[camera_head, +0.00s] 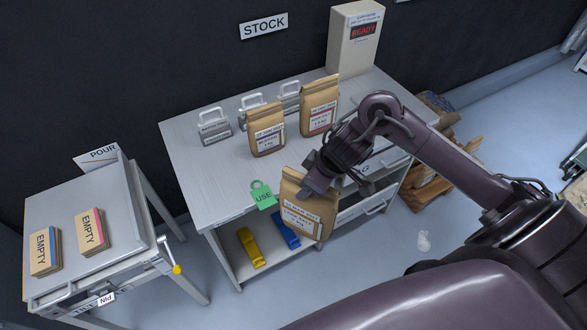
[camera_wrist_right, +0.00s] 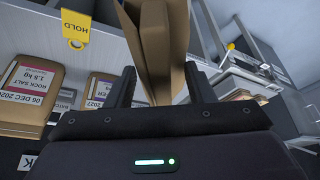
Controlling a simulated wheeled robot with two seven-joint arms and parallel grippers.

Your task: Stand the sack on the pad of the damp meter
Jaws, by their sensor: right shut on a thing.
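A brown paper sack (camera_head: 305,229) with a white label is held in front of the table's front edge, tilted slightly. My right gripper (camera_head: 316,186) is shut on its upper part. The sack also shows between the fingers in the right wrist view (camera_wrist_right: 160,45). The damp meter seems to be the tall beige box (camera_head: 352,42) with a red READY display at the table's back right. I cannot make out its pad; my right arm covers part of the table in front of it. My left gripper is not in view.
The table (camera_head: 195,170) holds two standing sacks (camera_head: 267,140) (camera_head: 318,106) and several grey handled blocks (camera_head: 214,129). A green USE tag (camera_head: 263,196) hangs at its front edge. Yellow (camera_head: 250,247) and blue (camera_head: 284,229) clips lie below. A side table (camera_head: 125,200) bears flat EMPTY bags (camera_head: 91,232).

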